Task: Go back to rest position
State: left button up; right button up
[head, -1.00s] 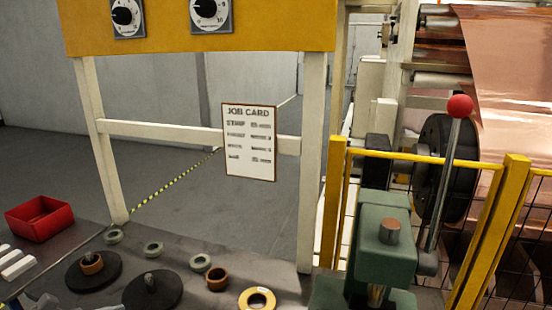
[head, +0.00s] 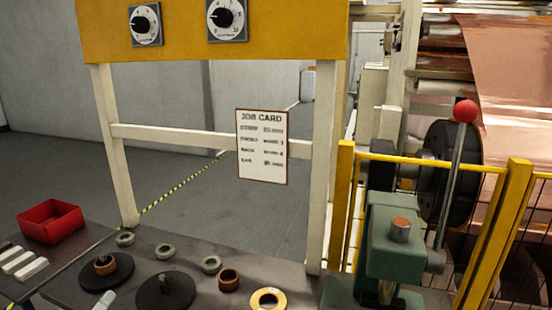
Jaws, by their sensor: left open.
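Only a small part of my left gripper (head: 103,301) shows, a pale grey fingertip at the bottom edge on the left in the head view. It is open, and nothing is seen between its fingers; most of it is cut off by the frame. It is in front of the dark discs on the bench, apart from them as far as I can tell. My right gripper is not in view.
The grey bench (head: 270,262) holds a red bin (head: 50,222), dark discs (head: 165,292), several rings and a green press (head: 394,238) with a red-knobbed lever. A yellow guard rail (head: 345,200) stands behind the press. A job card (head: 262,147) hangs on the frame.

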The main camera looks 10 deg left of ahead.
pick_arm(q)
jog(key=s+a+f+n+g+y, duration=0.2)
jog(key=s+f+n+g+y, duration=0.3)
jog(key=n, duration=0.5)
jog(key=s+a+f+n+g+y, duration=0.1)
jog(key=s+f+n+g+y, duration=0.5)
jog(key=n, duration=0.5)
jog(key=s+d+f+n+g+h, duration=0.2)
jog(key=d+f+h, duration=0.3)
jog(key=d, duration=0.3)
jog(key=s+d+f+n+g+h, duration=0.2)
jog(key=d+f+n+g+h, duration=0.1)
jog(key=d+f+h, duration=0.3)
notch_tip(320, 180, down, 23)
jog(key=g, duration=0.1)
jog(key=s+d+f+g, duration=0.1)
jog(key=s+f, duration=1.4)
jog(key=f, duration=0.1)
jog(key=shift+d, duration=0.15)
